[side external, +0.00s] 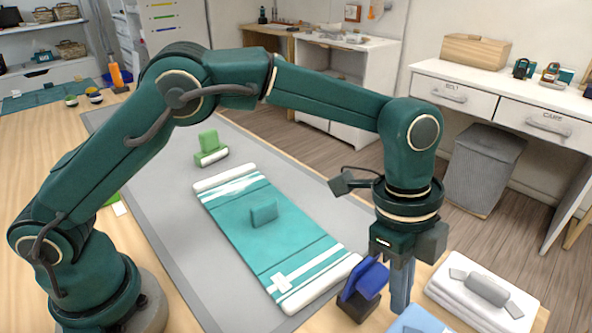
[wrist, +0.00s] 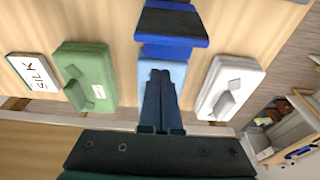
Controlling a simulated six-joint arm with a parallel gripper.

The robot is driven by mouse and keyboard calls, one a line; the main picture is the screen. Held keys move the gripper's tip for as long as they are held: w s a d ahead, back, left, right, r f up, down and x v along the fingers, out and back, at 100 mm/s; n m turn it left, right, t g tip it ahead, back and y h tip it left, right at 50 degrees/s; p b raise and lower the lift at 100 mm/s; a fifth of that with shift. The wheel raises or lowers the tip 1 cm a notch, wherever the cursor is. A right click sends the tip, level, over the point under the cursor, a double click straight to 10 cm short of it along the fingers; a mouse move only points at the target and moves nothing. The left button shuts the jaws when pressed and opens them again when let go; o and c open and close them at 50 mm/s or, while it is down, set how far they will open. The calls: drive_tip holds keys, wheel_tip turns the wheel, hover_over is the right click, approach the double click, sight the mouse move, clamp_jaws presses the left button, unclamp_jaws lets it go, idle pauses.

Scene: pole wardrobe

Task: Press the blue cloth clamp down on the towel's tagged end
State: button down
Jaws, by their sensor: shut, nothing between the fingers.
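The teal towel (side external: 255,235) lies flat on the grey mat, with white ends and stripes. Its near end carries a white cross-shaped tag (side external: 280,284). The blue cloth clamp (side external: 368,279) stands by the near right corner of the towel, and its raised blue part is tilted. I cannot tell whether it touches the towel. It also shows at the top of the wrist view (wrist: 172,25). My gripper (side external: 400,300) points down just right of the clamp, with its fingers shut and empty. In the wrist view the fingers (wrist: 160,85) lie below the clamp, over a light blue pad.
A green clamp (side external: 211,150) stands at the towel's far end, and a teal block (side external: 264,214) sits on its middle. A white folded stack (side external: 480,293) is right of my gripper. A green pad (wrist: 85,85) and a SILK card (wrist: 33,73) lie left in the wrist view.

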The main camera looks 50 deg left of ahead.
drive_tip(key=shift+a+r, duration=0.1)
drive_tip(key=shift+a, duration=0.65)
